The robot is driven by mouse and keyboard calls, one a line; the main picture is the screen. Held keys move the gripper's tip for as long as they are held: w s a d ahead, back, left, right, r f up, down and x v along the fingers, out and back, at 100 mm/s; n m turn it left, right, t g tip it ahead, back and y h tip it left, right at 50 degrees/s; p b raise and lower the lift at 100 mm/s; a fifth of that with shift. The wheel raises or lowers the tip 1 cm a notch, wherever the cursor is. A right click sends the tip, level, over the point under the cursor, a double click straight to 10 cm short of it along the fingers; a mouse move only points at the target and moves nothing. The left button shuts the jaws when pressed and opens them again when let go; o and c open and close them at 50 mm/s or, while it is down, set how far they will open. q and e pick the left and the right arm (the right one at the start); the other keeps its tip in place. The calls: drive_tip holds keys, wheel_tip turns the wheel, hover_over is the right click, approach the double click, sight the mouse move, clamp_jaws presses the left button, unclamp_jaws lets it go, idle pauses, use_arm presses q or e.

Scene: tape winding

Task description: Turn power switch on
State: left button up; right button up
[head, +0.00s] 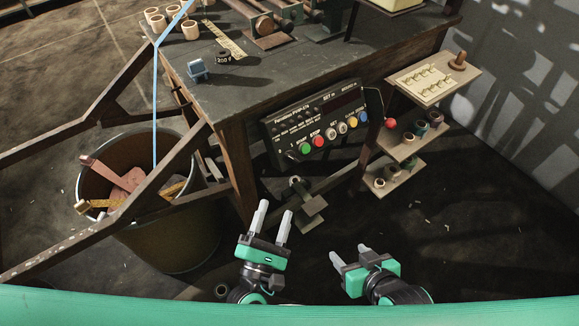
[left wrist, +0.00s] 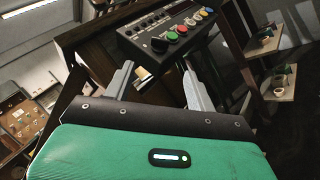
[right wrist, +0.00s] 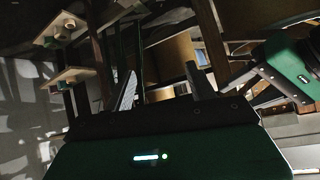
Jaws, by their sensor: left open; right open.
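The control panel (head: 283,128) is a dark box on the front of the workbench, with a row of green, red, white, yellow and blue buttons. A small dark switch (head: 291,154) sits at its left end, beside the green button (head: 306,149); its on or off position is too small to tell. In the left wrist view the switch (left wrist: 159,45) shows as a black knob just beyond the fingertips. My left gripper (head: 276,208) is open and empty, below and in front of the panel, apart from it. My right gripper (head: 348,252) is open and empty, lower and to the right.
The workbench (head: 290,75) carries a winding machine, cardboard cores (head: 157,20) and a blue tape holder (head: 197,70). A bin (head: 165,240) with scraps stands left, behind a slanted rail. Shelves (head: 435,80) with spools are on the right. Space before the panel is clear.

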sight(292, 160)
use_arm(q)
drive_tip(key=x, duration=1.2)
drive_tip(key=shift+w, duration=0.35)
use_arm(e)
drive_tip(key=shift+s+d+g+h, duration=0.2)
drive_tip(key=shift+d+g+h, duration=0.1)
drive_tip(key=shift+d, duration=0.2)
use_arm(q)
drive_tip(key=shift+c, duration=0.5)
